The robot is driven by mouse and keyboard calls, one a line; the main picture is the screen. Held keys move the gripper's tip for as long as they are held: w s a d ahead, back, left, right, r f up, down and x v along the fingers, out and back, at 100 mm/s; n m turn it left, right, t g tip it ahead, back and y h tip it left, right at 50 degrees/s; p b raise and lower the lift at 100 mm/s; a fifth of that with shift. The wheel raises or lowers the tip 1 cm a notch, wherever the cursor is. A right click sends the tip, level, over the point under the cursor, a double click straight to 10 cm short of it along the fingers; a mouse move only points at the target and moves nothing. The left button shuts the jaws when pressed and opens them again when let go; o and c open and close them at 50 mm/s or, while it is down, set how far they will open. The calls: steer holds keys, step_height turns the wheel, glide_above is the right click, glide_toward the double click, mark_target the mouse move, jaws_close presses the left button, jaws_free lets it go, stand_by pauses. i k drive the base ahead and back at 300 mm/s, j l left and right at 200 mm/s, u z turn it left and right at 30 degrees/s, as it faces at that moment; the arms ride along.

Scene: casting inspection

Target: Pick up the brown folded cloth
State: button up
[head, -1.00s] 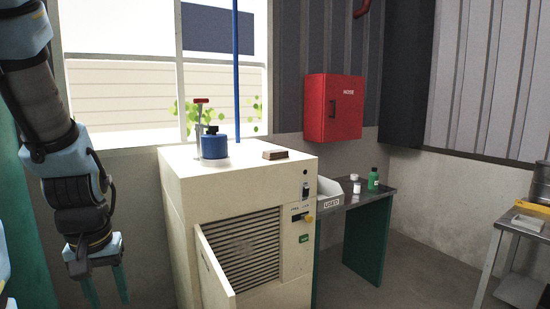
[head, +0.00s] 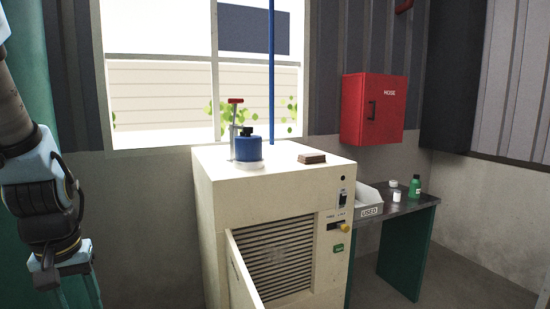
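A small brown folded cloth (head: 312,158) lies flat on top of the cream cabinet (head: 225,205), near its right back part. My gripper (head: 80,295) hangs at the lower left, pointing down, well to the left of the cabinet and below its top. Its two green fingers are spread apart with nothing seen between them. The fingertips are at or past the bottom edge of the picture.
On the cabinet top, a blue container (head: 247,148) and a red-handled pump (head: 234,130) stand left of the cloth. The cabinet's front door (head: 243,275) hangs open. A side table (head: 405,210) at right holds a bin (head: 370,203), a green bottle (head: 415,186) and small white jars.

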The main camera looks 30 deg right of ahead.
mark_target(312, 158)
steer(key=l+u, duration=0.45)
steer(key=k+l+u, duration=0.15)
steer(key=l+u, duration=0.35)
